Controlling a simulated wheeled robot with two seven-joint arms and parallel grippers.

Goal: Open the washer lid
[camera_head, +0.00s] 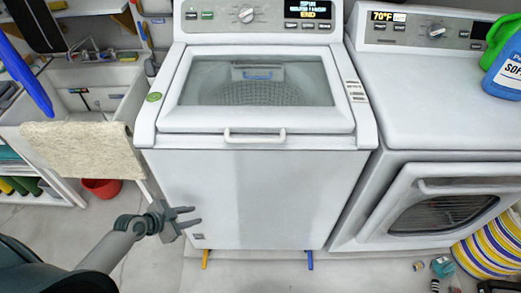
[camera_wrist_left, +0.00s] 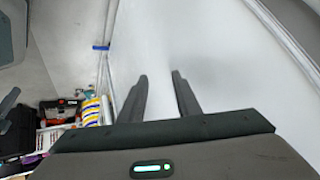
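The white top-loading washer (camera_head: 265,190) stands in the middle of the head view. Its lid (camera_head: 180,118) is down flat, with a glass window showing the drum. A white bar handle (camera_head: 255,136) sits at the lid's front edge. My left gripper (camera_head: 196,216) is low in front of the washer's lower left front, well below the handle. Its two fingers are apart with nothing between them. In the left wrist view the open fingers (camera_wrist_left: 159,76) show against a plain white surface, likely the washer's front. My right gripper is not in view.
A front-loading dryer (camera_head: 430,100) stands right of the washer, with a blue bottle (camera_head: 505,75) on top. A sink (camera_head: 85,100) with a beige towel (camera_head: 82,150) is at left. A red bucket (camera_head: 102,188) and a striped basket (camera_head: 490,245) are on the floor.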

